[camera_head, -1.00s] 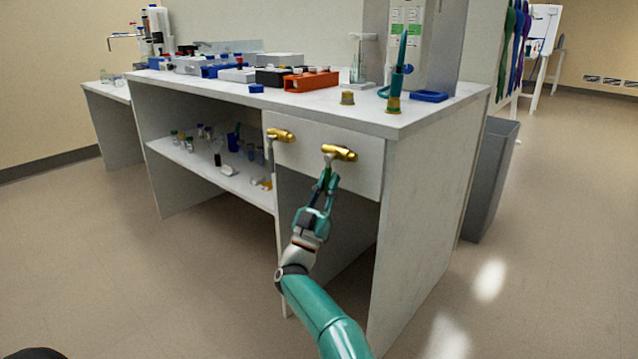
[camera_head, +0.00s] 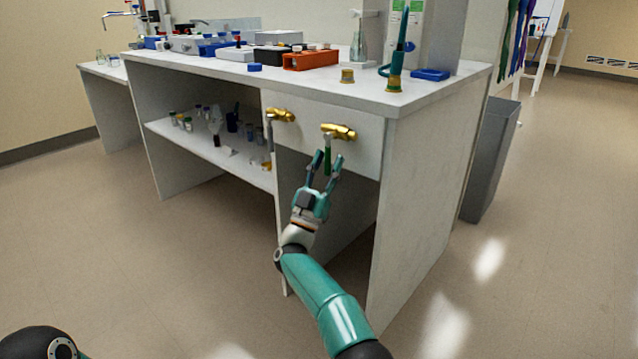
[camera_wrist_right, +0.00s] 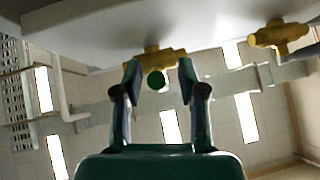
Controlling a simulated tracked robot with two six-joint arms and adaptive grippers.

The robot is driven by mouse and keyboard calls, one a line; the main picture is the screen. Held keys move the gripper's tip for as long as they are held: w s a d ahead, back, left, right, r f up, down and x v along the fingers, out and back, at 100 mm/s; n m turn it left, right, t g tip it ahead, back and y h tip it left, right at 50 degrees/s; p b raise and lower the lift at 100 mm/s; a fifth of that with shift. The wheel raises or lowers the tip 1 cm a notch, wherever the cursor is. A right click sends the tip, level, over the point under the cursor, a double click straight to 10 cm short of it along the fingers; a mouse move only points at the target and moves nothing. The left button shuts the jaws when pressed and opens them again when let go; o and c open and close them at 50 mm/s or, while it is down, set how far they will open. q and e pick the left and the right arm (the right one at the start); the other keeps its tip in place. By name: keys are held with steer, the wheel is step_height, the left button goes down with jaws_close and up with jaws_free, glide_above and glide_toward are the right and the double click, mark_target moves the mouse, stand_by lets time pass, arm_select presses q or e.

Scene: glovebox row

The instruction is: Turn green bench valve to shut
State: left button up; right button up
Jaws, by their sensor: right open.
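The green bench valve has a brass body (camera_head: 338,131) on the white front panel of the bench, at its right end. Its green handle (camera_head: 327,162) hangs straight down below the body. My right gripper (camera_head: 328,157) is open, with its fingers pointing up on either side of the handle. In the right wrist view, the handle's round green end (camera_wrist_right: 157,81) lies between the two spread fingers, apart from both, and the brass body (camera_wrist_right: 163,57) is just beyond. My left gripper is out of view.
Another brass valve (camera_head: 280,115) with a pale handle is mounted to the left on the same panel. A shelf (camera_head: 205,148) with small bottles is further left. Racks, a spray bottle (camera_head: 358,42) and a bench-top fitting (camera_head: 393,83) stand above. A grey bin (camera_head: 490,160) stands right.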

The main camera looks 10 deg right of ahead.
steer(key=v, duration=1.2)
steer(key=shift+f, duration=0.1)
